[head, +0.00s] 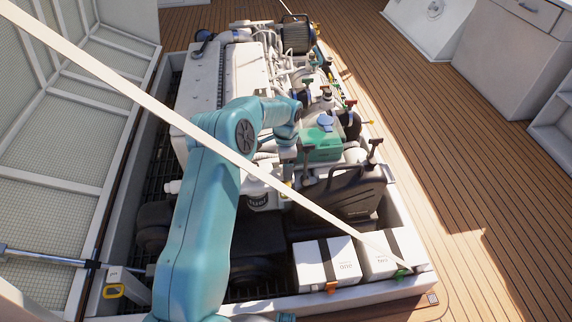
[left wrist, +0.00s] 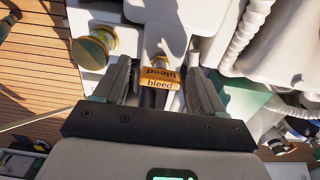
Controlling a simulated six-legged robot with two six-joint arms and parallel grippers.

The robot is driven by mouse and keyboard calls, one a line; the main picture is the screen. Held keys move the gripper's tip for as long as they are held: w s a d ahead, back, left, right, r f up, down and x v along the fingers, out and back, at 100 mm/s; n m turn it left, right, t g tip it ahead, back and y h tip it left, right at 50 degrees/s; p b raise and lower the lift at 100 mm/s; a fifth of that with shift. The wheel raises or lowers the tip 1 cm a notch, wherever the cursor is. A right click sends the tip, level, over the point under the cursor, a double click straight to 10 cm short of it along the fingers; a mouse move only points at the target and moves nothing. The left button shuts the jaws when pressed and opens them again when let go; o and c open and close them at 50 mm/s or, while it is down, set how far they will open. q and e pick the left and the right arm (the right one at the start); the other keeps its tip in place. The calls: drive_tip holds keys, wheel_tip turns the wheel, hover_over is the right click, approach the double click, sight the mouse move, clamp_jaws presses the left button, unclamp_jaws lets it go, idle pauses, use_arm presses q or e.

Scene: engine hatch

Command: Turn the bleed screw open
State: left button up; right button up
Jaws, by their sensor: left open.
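In the left wrist view, an orange tag (left wrist: 158,84) reading "bleed" sits between the fingers of my left gripper (left wrist: 160,68). Just behind the tag is a small brass-coloured fitting (left wrist: 155,62), apparently the bleed screw, mostly hidden by the tag. My left gripper is open, with one finger on each side of the tag and visible gaps to it. In the head view, my teal left arm reaches over the engine (head: 225,85) and bends down. The screw cannot be made out there. My right gripper is not in view.
A larger brass knob (left wrist: 93,48) is left of the tag in the wrist view; a white ribbed hose (left wrist: 247,35) is at the right. In the head view, a green box (head: 322,145), a black canister (head: 345,195) and white boxes (head: 325,262) crowd the hatch.

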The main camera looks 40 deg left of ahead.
use_arm(q)
drive_tip(key=c, duration=1.1)
drive_tip(key=shift+o, duration=0.2)
drive_tip(key=shift+r+n, duration=0.1)
drive_tip(key=shift+n, duration=0.3)
drive_tip(key=n+p, duration=0.1)
drive_tip(key=n, duration=0.6)
drive_tip(key=shift+n, duration=0.3)
drive_tip(key=n, duration=0.4)
drive_tip(key=shift+n+p, duration=0.3)
drive_tip(key=n, duration=0.4)
drive_tip(key=shift+n, duration=0.4)
